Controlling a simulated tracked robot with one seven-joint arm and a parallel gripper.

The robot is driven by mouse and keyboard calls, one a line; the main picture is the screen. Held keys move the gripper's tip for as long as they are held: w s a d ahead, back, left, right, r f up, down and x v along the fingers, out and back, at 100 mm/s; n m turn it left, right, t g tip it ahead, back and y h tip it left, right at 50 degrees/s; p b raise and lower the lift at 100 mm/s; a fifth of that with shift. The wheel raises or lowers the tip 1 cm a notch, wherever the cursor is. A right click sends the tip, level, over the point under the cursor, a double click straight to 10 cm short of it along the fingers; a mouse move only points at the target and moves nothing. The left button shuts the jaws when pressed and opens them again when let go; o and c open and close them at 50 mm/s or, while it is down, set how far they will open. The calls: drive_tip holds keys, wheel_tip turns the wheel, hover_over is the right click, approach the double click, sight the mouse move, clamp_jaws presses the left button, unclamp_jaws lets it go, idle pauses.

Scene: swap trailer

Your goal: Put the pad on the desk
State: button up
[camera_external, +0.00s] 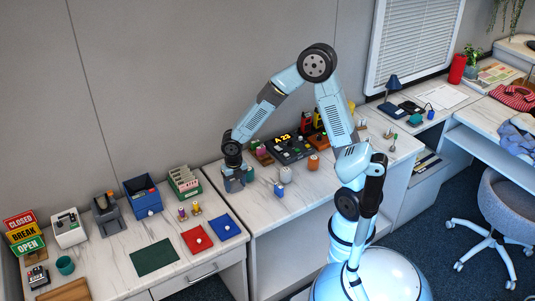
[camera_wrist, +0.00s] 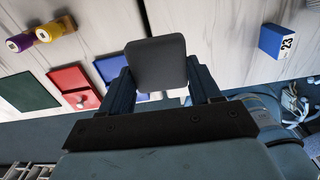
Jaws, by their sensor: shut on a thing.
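My gripper (camera_external: 235,181) points down in the external view, above the seam between the left desk (camera_external: 100,262) and the higher middle counter (camera_external: 310,190). In the wrist view my gripper (camera_wrist: 161,86) has its two blue fingers on either side of a dark grey, rounded-square pad (camera_wrist: 157,62), and is shut on it. The pad is held off the surfaces, with its broad face toward the wrist camera. In the external view the pad is too small and too covered by the fingers to make out clearly.
A blue bin (camera_external: 143,196) and a green card box (camera_external: 184,182) stand behind.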

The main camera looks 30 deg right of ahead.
drive_tip(key=a, duration=1.2)
drive_tip(key=s+a+r, duration=0.1)
drive_tip(key=s+a, duration=0.4)
drive_tip(key=a, duration=0.5)
drive_tip(key=s+a+r, duration=0.1)
drive_tip(key=s+a, duration=0.4)
drive_tip(key=a, duration=0.6)
drive_tip(key=s+a, duration=0.5)
drive_tip(key=a, duration=0.5)
hover_over(121, 276)
wheel_tip(121, 276, down, 9)
drive_tip(key=shift+s+d+f, duration=0.15)
drive_tip(key=shift+f, duration=1.7)
drive_tip(key=o, duration=1)
